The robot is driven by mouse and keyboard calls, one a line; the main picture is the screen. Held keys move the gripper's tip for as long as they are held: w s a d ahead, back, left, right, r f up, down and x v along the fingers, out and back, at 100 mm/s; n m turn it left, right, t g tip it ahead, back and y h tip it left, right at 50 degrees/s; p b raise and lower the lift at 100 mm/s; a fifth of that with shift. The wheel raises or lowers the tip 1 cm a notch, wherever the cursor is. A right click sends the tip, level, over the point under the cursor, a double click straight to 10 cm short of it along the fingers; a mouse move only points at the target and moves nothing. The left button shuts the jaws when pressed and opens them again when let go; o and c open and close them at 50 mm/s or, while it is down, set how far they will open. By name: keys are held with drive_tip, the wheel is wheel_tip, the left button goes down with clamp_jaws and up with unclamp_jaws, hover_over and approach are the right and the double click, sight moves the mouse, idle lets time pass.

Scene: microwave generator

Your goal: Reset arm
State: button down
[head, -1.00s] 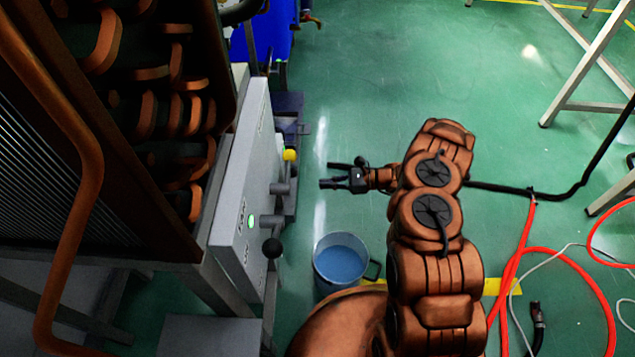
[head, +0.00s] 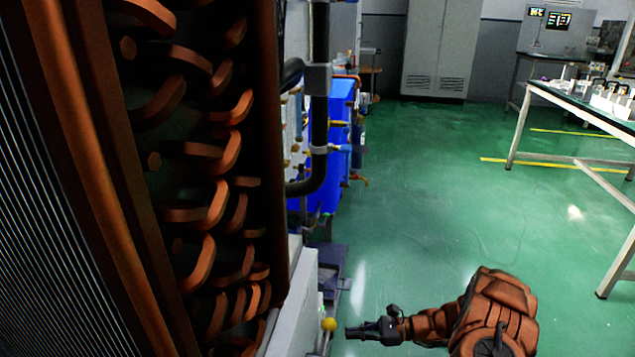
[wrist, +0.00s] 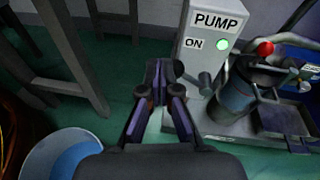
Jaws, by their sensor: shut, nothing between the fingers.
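My gripper (head: 352,332) is low in the head view, at the end of my orange-brown arm. It points left toward the grey cabinet (head: 296,310) and its yellow knob (head: 329,324), with a small gap visible between them. In the wrist view my gripper (wrist: 160,68) has its fingertips together and holds nothing. Just right of the fingers there stands a grey box labelled PUMP (wrist: 208,45), with an ON label and a lit green light (wrist: 194,44). A grey lever (wrist: 203,82) sticks out below that light.
The copper-barred unit (head: 190,170) fills the left side. A blue bucket (wrist: 62,155) is at lower left in the wrist view. A red-knobbed valve (wrist: 264,49) is to the right. A white-legged table (head: 517,130) stands right. Green floor (head: 440,200) is clear between.

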drive_tip(key=s+a+r+n+g+h+p, duration=0.2)
drive_tip(key=s+r+n+p, duration=0.25)
drive_tip(key=r, duration=0.75)
drive_tip(key=s+a+r+n+g+h+p, duration=0.15)
drive_tip(key=s+a+r+n+p, duration=0.35)
drive_tip(key=r, duration=0.6)
drive_tip(key=s+r+n+g+h+p, duration=0.1)
drive_tip(key=s+r+g+h+p, duration=0.15)
drive_tip(key=s+r, duration=0.65)
drive_tip(key=s+d+r+n+t+h+p, duration=0.1)
drive_tip(key=s+d+r+n+h+p, duration=0.1)
drive_tip(key=s+d+r+p, duration=0.3)
drive_tip(key=s+d+r+n+t+h+p, duration=0.1)
drive_tip(key=s+d+r+h+p, duration=0.3)
drive_tip(key=r, duration=0.9)
drive_tip(key=s+d+r+n+t+h+p, duration=0.1)
drive_tip(key=s+d+r+n+h+p, duration=0.3)
drive_tip(key=s+r+p, duration=0.5)
drive_tip(key=shift+s+d, duration=0.8)
drive_tip(key=shift+s, duration=0.45)
